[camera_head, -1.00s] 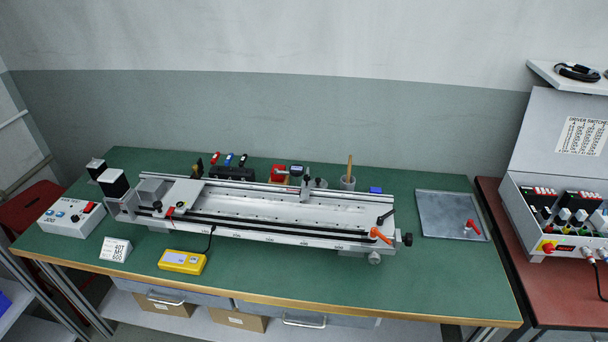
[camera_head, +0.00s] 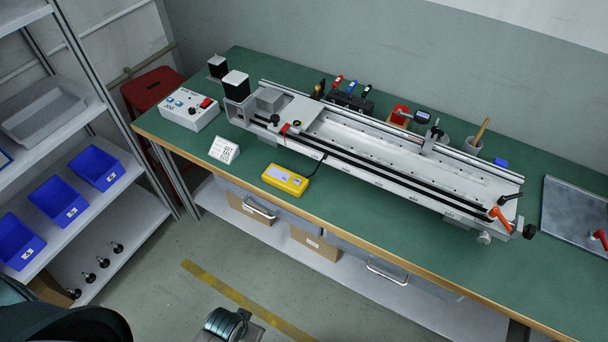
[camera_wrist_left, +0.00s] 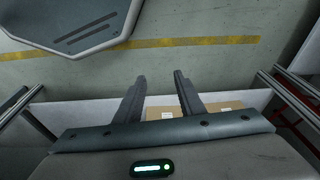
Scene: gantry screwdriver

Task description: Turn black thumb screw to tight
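The grey gantry rail unit (camera_head: 370,160) lies along the bench, with a carriage (camera_head: 298,112) near its left end. A small black knob (camera_head: 275,119) sits on the front of the carriage, and a larger black knob (camera_head: 530,231) is at the rail's right end. I cannot tell which of them is the black thumb screw, or how tight either is. My left gripper (camera_wrist_left: 161,92) shows in the left wrist view with its fingers apart and nothing between them. It points toward the floor and low shelf, away from the gantry. My right gripper is not in view.
The green bench (camera_head: 400,235) has a yellow meter (camera_head: 285,180), a white card (camera_head: 224,150) and a switch box (camera_head: 190,112) in front of and beside the gantry. A shelf with blue bins (camera_head: 58,200) stands left.

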